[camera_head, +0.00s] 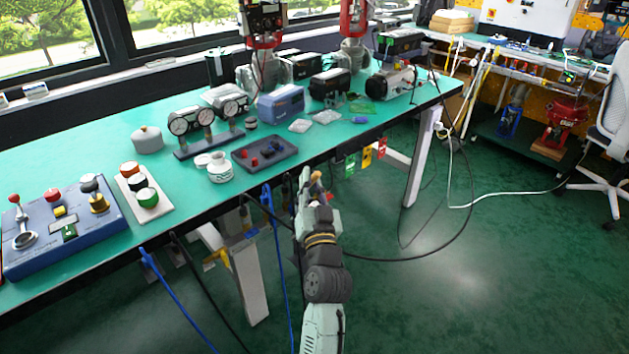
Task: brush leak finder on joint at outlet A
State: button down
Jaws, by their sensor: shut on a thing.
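My gripper (315,188) is in front of the bench edge, low at the centre of the view, seen from behind. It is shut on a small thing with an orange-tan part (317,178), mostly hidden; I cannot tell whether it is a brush. A small white open-necked pot (220,169) stands on the bench to the left, with a white cap-like piece (202,160) beside it. A blue box-like device (281,103) sits behind, and a two-gauge unit (208,118) stands left of it. The joint at outlet A cannot be picked out at this size.
A blue control panel (62,228) and a button box (143,190) are at left. Valves with red yokes stand at the back. Cables and coloured tags (367,155) hang along the front.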

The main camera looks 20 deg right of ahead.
jog(key=shift+w+a+f, duration=0.3)
jog(key=shift+w+f, duration=0.5)
jog(key=shift+w, duration=0.15)
jog(key=shift+w+a+f, duration=0.25)
jog(key=shift+w+f, duration=0.5)
jog(key=shift+w, duration=0.2)
jog(key=shift+w+a+f, duration=0.15)
jog(key=shift+w, duration=0.2)
jog(key=shift+w+d+b, duration=0.1)
jog(key=shift+d+b, duration=0.15)
jog(key=shift+b, duration=0.1)
jog(key=shift+a, duration=0.3)
jog(key=shift+s+d+r, duration=0.25)
jog(key=shift+s+r, duration=0.4)
jog(key=shift+s, duration=0.1)
jog(key=shift+s+d+r, duration=0.25)
jog(key=shift+s+r, duration=0.4)
jog(key=shift+s, duration=0.1)
jog(key=shift+s+d+r, duration=0.25)
jog(key=shift+s+r, duration=0.4)
jog(key=shift+s, duration=0.1)
